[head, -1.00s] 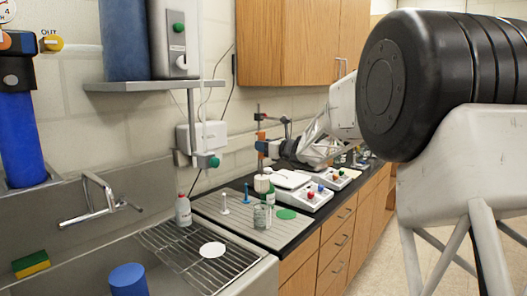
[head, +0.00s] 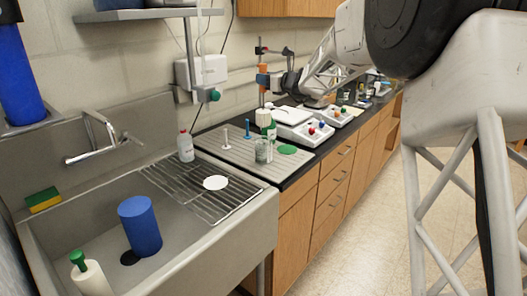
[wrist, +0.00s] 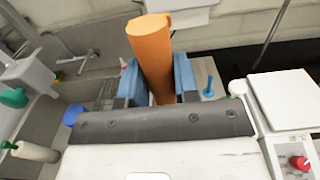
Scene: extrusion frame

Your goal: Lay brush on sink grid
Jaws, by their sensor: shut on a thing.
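My gripper (wrist: 155,80) is shut on an orange cylindrical thing in the wrist view, with a blue pad on each side. The orange piece (wrist: 150,45) looks like the brush's handle; no bristles show, so I cannot confirm it. In the head view my gripper (head: 268,81) is small, above the counter and to the right of the sink. The sink grid (head: 238,197) is a wire rack over the right part of the sink. A white disc (head: 215,183) lies on it. The grid is also partly visible in the wrist view, left of the gripper.
A white bottle (head: 185,147) stands at the grid's back edge. A blue cylinder (head: 140,225) and a white, green-topped roll (head: 91,277) stand in the sink. A faucet (head: 100,145) overhangs it. Pegs, glassware and balances (head: 300,125) crowd the counter. The grid's front is clear.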

